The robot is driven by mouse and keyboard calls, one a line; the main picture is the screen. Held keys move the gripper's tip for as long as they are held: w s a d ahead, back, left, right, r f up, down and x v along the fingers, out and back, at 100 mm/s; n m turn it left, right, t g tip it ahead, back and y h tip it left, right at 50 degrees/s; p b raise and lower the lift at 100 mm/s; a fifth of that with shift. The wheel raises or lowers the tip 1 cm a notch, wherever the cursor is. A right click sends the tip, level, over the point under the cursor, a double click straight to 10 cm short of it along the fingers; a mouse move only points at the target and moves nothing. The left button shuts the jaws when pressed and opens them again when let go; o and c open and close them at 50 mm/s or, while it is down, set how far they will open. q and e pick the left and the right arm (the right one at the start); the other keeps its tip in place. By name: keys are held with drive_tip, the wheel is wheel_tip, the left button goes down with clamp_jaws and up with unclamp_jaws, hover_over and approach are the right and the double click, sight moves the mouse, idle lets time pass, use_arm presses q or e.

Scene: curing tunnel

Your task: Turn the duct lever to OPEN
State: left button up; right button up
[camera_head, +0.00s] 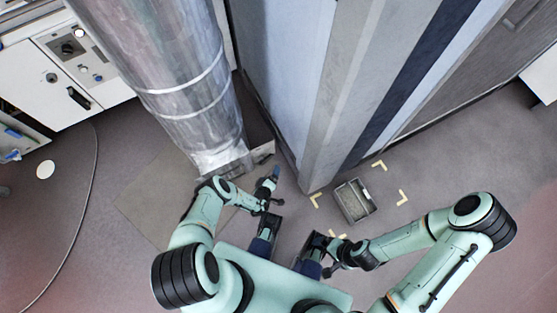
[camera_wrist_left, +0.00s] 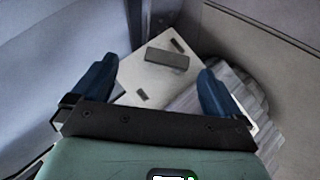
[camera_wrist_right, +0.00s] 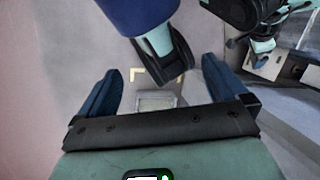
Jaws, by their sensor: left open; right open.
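The silver duct (camera_head: 185,85) comes down from the top left to the floor in the head view; its ribbed side also shows in the left wrist view (camera_wrist_left: 185,103). Beside it is a pale plate (camera_wrist_left: 130,72) with small dark slots and a raised grey bar (camera_wrist_left: 167,59), which may be the lever; no OPEN marking is readable. My left gripper (camera_head: 272,182) is by the duct's lower end, open and empty; in the left wrist view the plate and bar lie beyond its fingers, apart from them. My right gripper (camera_head: 332,258) is open and empty, low above the floor.
A grey bin (camera_head: 372,209) stands on the floor among yellow corner marks. A tall panelled wall (camera_head: 330,95) rises right of the duct.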

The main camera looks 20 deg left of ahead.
use_arm(q)
drive_tip(key=a+y, duration=0.1)
drive_tip(key=a, duration=0.1)
drive_tip(key=b, duration=0.4)
approach(268, 160)
wheel_tip(268, 160, down, 3)
drive_tip(key=w, duration=0.3)
drive_tip(key=b+x, duration=0.1)
drive_tip(key=x, duration=0.1)
drive_tip(key=b+x, duration=0.2)
drive_tip(key=a+b+x, duration=0.1)
drive_tip(key=x, duration=0.1)
drive_tip(key=shift+w+a+r+b, duration=0.1)
drive_tip(key=shift+w+b, duration=0.25)
use_arm(e)
drive_tip(key=w+d+f+t+h, duration=0.1)
drive_tip(key=w+d+f+t, duration=0.2)
drive_tip(key=w+f, duration=0.6)
drive_tip(key=shift+w+d+f+m+t+h, duration=0.2)
drive_tip(key=shift+w+d+m+t+h, duration=0.15)
drive_tip(key=shift+w+d, duration=0.65)
drive_tip(key=shift+s+d, duration=0.15)
